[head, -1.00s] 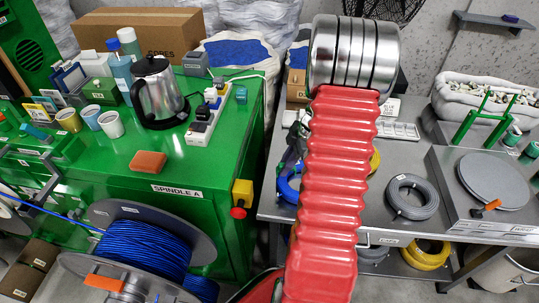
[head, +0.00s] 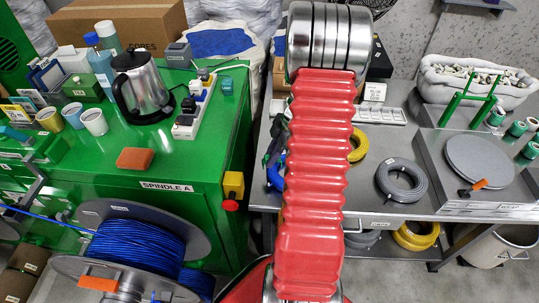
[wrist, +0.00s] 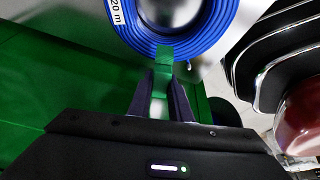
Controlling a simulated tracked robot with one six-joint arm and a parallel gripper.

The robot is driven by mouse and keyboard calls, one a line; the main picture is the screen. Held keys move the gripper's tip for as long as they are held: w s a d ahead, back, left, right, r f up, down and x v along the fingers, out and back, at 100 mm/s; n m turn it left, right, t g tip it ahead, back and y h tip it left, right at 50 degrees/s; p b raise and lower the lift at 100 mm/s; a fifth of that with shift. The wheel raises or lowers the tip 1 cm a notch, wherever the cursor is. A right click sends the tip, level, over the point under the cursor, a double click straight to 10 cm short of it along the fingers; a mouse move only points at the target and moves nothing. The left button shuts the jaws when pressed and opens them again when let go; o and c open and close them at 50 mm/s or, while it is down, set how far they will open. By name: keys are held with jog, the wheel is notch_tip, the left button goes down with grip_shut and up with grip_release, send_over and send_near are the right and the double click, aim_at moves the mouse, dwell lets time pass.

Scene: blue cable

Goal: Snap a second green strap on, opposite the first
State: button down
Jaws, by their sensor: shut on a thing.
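The blue cable coil (wrist: 175,48), with a white "20 m" label, fills the top of the wrist view, cut off by the frame edge. My gripper (wrist: 163,76) is just below its near rim, shut on a green strap (wrist: 164,55). The strap's upper end overlaps the coil's lower rim; I cannot tell whether it is snapped on. No other strap shows on the visible part of the coil. In the head view my red arm hides the gripper, and only a bit of blue (head: 275,172) shows beside it.
A green bench (head: 150,205) with a kettle (head: 143,85) and power strip stands at left, a blue cable reel (head: 135,245) before it. The grey bench (head: 355,190) at right holds a grey coil (head: 403,180), a turntable (head: 480,160) and green rolls (head: 517,128).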

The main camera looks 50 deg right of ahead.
aim_at(271, 170)
jog(key=shift+f, duration=0.85)
jog(key=shift+f, duration=0.95)
dwell(3.0)
jog(key=shift+r, duration=0.95)
dwell(0.8)
jog(key=shift+f, duration=0.95)
jog(key=shift+r, duration=0.2)
